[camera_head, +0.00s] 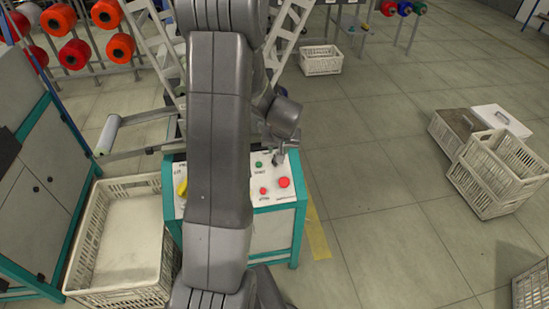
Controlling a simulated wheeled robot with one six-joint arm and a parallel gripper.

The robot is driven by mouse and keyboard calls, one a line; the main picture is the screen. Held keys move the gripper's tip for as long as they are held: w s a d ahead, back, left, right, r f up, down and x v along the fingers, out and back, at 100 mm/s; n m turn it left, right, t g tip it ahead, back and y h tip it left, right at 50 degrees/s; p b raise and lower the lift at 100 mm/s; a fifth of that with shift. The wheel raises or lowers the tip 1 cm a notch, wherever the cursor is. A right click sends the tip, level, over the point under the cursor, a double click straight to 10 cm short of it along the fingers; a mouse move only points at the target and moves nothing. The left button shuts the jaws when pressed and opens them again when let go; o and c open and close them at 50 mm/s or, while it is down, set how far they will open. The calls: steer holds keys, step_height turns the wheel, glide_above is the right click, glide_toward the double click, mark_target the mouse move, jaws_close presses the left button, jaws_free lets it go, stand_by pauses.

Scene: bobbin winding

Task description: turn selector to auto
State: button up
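The white control panel (275,200) tops a teal-edged cabinet in the middle of the view. It carries a large red button (284,182), a smaller red button (263,190) and a green button (258,164), with small dark labels too small to read. A yellow part (182,187) shows at the panel's left side, partly behind my arm. My gripper (277,157) points down over the panel's back right part, near the green button. Its fingers are small and dark, so I cannot tell their opening or any contact. I cannot make out the selector; my arm and gripper cover part of the panel.
A white crate (90,250) stands on the floor left of the cabinet, beside a grey-teal machine (35,190). Stacked crates (470,187) stand at right. Another crate (320,56) and orange spools (75,53) are at the back. Floor right of the cabinet is clear.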

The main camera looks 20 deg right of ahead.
steer(key=x, duration=0.9)
steer(key=shift+f, duration=0.1)
jaws_close()
